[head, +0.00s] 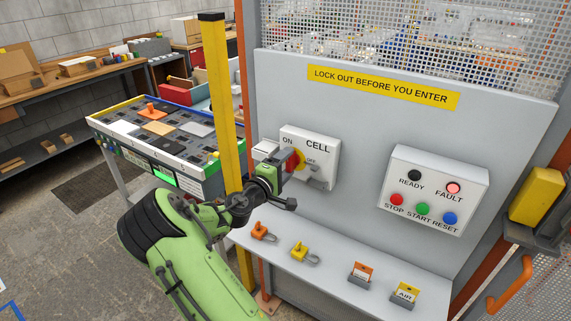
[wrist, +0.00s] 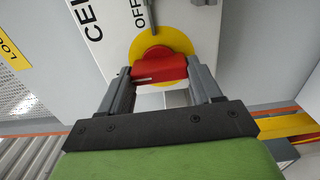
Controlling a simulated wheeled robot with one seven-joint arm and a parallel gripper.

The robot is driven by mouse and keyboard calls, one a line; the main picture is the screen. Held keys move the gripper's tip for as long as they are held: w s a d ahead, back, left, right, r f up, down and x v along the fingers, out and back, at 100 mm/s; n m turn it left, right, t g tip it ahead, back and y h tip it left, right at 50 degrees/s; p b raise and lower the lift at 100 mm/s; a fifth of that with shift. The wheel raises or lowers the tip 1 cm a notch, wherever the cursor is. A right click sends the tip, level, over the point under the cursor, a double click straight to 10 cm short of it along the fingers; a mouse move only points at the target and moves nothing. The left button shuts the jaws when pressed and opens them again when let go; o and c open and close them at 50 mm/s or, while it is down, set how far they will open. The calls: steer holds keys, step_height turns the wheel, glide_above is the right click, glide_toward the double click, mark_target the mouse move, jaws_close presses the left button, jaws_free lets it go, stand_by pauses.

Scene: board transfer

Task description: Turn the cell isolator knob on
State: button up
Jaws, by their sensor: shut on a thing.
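The cell isolator is a white box (head: 322,165) on the grey panel, marked CELL, ON and OFF. Its red knob (head: 292,161) sits on a yellow disc (head: 302,157); in the wrist view the red knob (wrist: 158,67) and yellow disc (wrist: 180,37) show close up. My gripper (head: 287,163) has its two fingers on either side of the knob and is shut on it. The fingers and arm partly hide the knob in the head view. I cannot tell clearly which label the knob points to.
A control box (head: 434,190) to the right has a pink-red lit FAULT lamp (head: 453,188) and a dark READY lamp (head: 415,175). A shelf (head: 330,262) below holds orange and yellow padlocks and tags. A yellow post (head: 219,110) stands left of the isolator, close to my arm.

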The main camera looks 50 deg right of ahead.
steer(key=shift+r, duration=0.15)
steer(key=o, duration=1.1)
steer(key=shift+d, duration=0.1)
steer(key=shift+c, duration=0.2)
steer(key=s+a+b, duration=0.1)
steer(key=a, duration=1.4)
steer(key=shift+s+a+b, duration=0.2)
steer(key=shift+a+b, duration=0.15)
